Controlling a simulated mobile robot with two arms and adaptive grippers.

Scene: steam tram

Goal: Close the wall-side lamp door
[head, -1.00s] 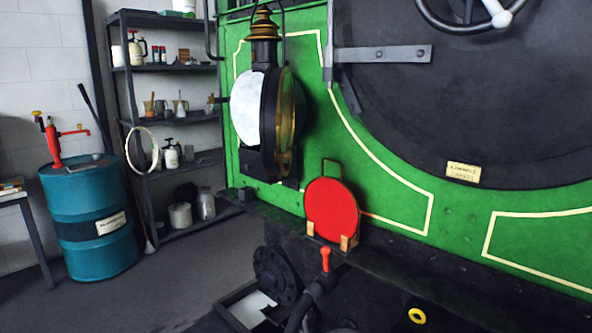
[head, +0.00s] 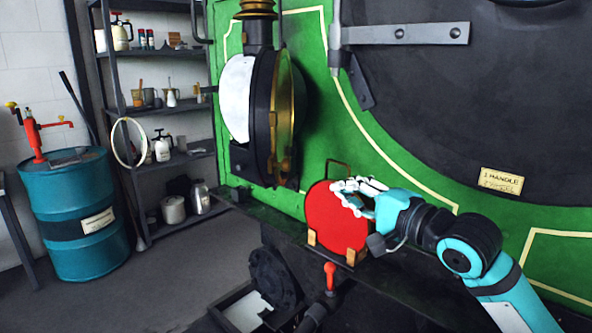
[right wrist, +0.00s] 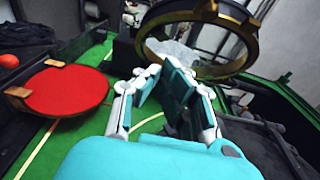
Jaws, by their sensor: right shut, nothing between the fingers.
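The lamp (head: 262,110) hangs on the green front at the left of the head view, with a dark body and brass top. Its round brass-rimmed door (head: 284,105) stands on its right side, swung away from the white round face (head: 237,97). In the right wrist view the brass ring (right wrist: 186,12) is just beyond my fingers. My right gripper (head: 347,188) is shut and empty, to the right of and below the lamp, in front of the red disc. In the right wrist view its fingertips (right wrist: 166,75) point toward the ring. My left gripper is not in view.
The red disc (head: 334,225) stands upright in wooden clips on the dark ledge, close by my right gripper; it also shows in the right wrist view (right wrist: 66,92). A blue drum (head: 80,230) and shelves (head: 165,108) stand at left. A strap hinge (head: 405,33) crosses the dark round door.

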